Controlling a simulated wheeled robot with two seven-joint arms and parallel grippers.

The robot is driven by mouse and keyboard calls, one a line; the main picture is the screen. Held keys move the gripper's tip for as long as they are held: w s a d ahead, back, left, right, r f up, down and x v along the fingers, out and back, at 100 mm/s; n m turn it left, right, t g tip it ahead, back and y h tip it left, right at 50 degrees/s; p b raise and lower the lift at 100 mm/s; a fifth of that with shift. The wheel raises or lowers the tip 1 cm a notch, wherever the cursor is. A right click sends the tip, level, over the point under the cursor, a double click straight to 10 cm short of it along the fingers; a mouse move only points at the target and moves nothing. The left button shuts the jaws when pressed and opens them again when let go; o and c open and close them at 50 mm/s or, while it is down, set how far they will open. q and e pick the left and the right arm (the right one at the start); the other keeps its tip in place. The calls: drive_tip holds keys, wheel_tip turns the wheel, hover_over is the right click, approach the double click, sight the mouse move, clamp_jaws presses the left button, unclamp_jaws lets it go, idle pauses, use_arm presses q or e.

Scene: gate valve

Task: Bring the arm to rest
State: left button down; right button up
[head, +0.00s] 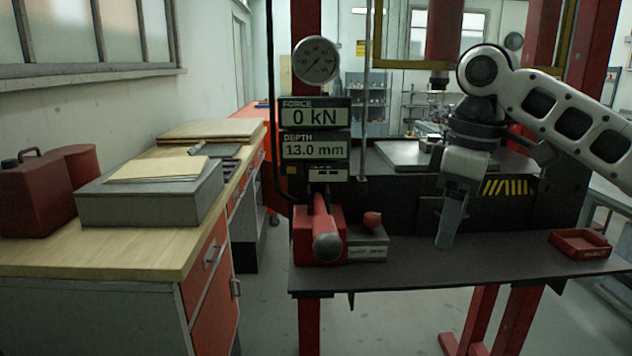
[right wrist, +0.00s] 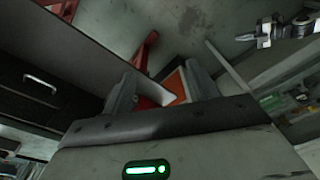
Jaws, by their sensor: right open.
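My right gripper (head: 447,228) hangs pointing down above the dark press shelf, in front of the black panel with yellow stripes. Its arm comes in from the right. Its jaws are open and nothing is held between them. In the right wrist view the two fingers (right wrist: 163,88) stand apart, with red and white shapes beyond them that I cannot identify.
The shelf (head: 450,275) carries a red lever unit (head: 318,235), a grey box with a red knob (head: 368,243) and a red tray (head: 580,243). The display (head: 315,130) reads 0 kN and 13.0 mm. A wooden bench (head: 110,252) stands left. A red press column (head: 545,60) rises behind my arm.

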drive_tip(key=a+f+m+t+y, duration=0.3)
drive_tip(key=f+t, duration=0.1)
drive_tip(key=f, duration=2.8)
drive_tip(key=s+d+f+t+h, duration=0.1)
drive_tip(key=s+d+f+t, duration=0.2)
drive_tip(key=s, duration=0.4)
drive_tip(key=s+d+f, duration=0.4)
drive_tip(key=s+f, duration=0.1)
drive_tip(key=s, duration=0.2)
drive_tip(key=s+d+f+t+h, duration=0.1)
drive_tip(key=s+d+f+t, duration=0.2)
drive_tip(key=s, duration=0.4)
drive_tip(key=a+m, duration=0.6)
drive_tip(key=a, duration=0.4)
drive_tip(key=shift+f+y, duration=0.25)
drive_tip(key=shift+y, duration=0.15)
